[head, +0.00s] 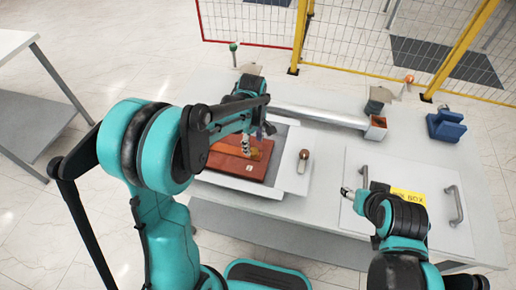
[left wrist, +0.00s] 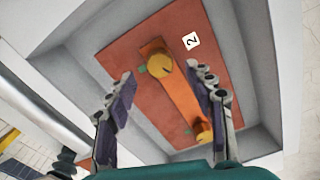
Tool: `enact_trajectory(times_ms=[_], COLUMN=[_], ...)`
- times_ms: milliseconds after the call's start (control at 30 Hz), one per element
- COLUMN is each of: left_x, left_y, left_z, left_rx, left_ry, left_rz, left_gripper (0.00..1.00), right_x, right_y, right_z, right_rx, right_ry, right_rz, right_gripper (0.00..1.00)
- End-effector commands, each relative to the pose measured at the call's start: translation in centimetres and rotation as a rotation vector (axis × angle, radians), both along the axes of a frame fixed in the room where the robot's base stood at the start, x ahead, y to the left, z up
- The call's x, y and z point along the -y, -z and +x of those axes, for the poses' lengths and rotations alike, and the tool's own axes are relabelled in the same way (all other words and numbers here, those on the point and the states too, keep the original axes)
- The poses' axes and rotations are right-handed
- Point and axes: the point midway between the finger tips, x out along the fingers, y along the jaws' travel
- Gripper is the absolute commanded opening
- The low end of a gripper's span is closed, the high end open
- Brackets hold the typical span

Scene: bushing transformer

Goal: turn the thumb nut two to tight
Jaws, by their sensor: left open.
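In the left wrist view a red-brown plate (left wrist: 128,48) lies in a grey recess, with a white label "2" (left wrist: 191,41) on it. A brass thumb nut (left wrist: 158,66) sits at the end of a copper bar (left wrist: 181,99), nearest that label. A second brass nut (left wrist: 203,132) is at the bar's other end. My left gripper (left wrist: 162,74) is open, its fingers on either side of the first nut; contact is not clear. In the head view my left gripper (head: 247,146) is over the plate (head: 238,166), and the nuts are hard to make out.
My right gripper (head: 347,192) is above a white panel (head: 385,165) with handles and a yellow label (head: 409,196). A knob (head: 303,155) stands right of the recess. A grey cylinder (head: 320,115) and a blue block (head: 446,126) are at the back of the table.

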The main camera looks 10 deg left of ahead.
Motion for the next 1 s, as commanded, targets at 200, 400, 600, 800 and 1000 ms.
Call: enact_trajectory(times_ms=[200, 400, 600, 800, 1000], left_x=[0.0, 0.0, 0.0, 0.0, 0.0], left_y=[3.2, 3.8, 3.8, 3.8, 3.8], left_z=[0.0, 0.0, 0.0, 0.0, 0.0], left_rx=[0.001, 0.001, 0.001, 0.001, 0.001], left_ry=[0.001, 0.002, 0.002, 0.002, 0.008], left_rz=[0.0, 0.0, 0.0, 0.0, 0.0], left_gripper=[0.54, 0.54, 0.48, 0.04, 0.04], right_x=[0.0, 0.0, 0.0, 0.0, 0.0], right_y=[1.1, 1.2, 1.2, 1.2, 1.2], right_z=[0.0, 0.0, 0.0, 0.0, 0.0], right_rx=[0.0, 0.0, 0.0, 0.0, 0.0], right_ry=[0.0, 0.0, 0.0, 0.0, 0.0], right_rz=[0.0, 0.0, 0.0, 0.0, 0.0], right_gripper=[0.54, 0.54, 0.54, 0.54, 0.54])
